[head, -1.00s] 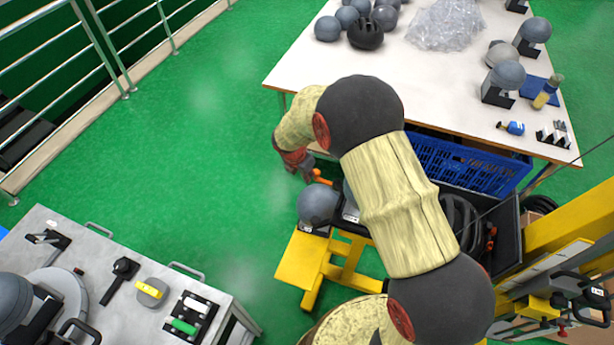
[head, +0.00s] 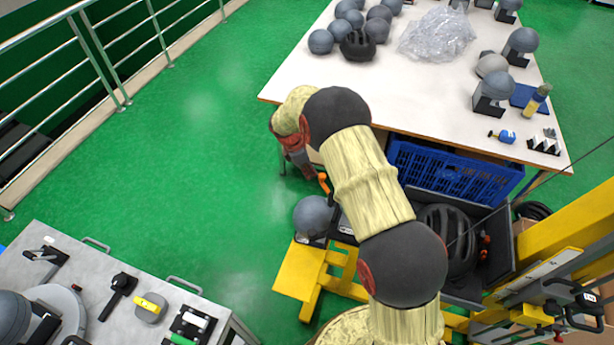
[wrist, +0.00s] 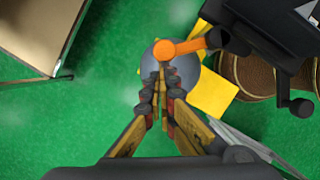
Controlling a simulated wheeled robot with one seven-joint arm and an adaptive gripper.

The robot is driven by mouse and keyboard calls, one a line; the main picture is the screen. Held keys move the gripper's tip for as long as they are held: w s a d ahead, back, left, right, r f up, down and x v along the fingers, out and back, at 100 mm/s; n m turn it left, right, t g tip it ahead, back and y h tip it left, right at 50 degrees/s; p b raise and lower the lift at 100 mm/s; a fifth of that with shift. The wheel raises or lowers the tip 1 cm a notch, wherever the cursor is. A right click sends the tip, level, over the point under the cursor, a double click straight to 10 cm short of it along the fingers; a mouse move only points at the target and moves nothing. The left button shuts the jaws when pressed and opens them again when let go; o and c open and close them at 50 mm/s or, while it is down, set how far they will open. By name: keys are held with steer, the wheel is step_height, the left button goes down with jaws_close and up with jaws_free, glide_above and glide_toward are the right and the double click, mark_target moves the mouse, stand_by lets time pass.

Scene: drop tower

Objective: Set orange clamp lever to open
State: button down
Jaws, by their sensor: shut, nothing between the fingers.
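The orange clamp lever (head: 324,184) shows in the head view just above a grey ball-shaped headform (head: 313,215) on a yellow stand (head: 303,272). In the wrist view the lever (wrist: 184,47) runs from a round knob at its left end to a dark clamp body (wrist: 262,35) at right. My gripper (wrist: 163,82) is shut and empty. Its fingertips lie just below the knob in the picture; I cannot tell whether they touch it. In the head view my gripper (head: 305,172) is partly hidden, close to the lever's left.
A white table (head: 450,100) with helmets and headforms stands behind, with a blue crate (head: 455,170) under it. A grey bench (head: 75,265) is at lower left. A black bin (head: 490,250) and yellow column (head: 575,235) stand right. Green floor on the left is clear.

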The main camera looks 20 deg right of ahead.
steer(key=shift+w+d+m+g, duration=0.3)
steer(key=shift+d+m, duration=0.35)
steer(key=shift+m, duration=0.05)
steer(key=a+r+p, duration=0.1)
steer(key=a+r, duration=0.6)
steer(key=r, duration=0.3)
steer(key=shift+w+p, duration=0.35)
steer(key=shift+w, duration=0.1)
steer(key=shift+m, duration=0.3)
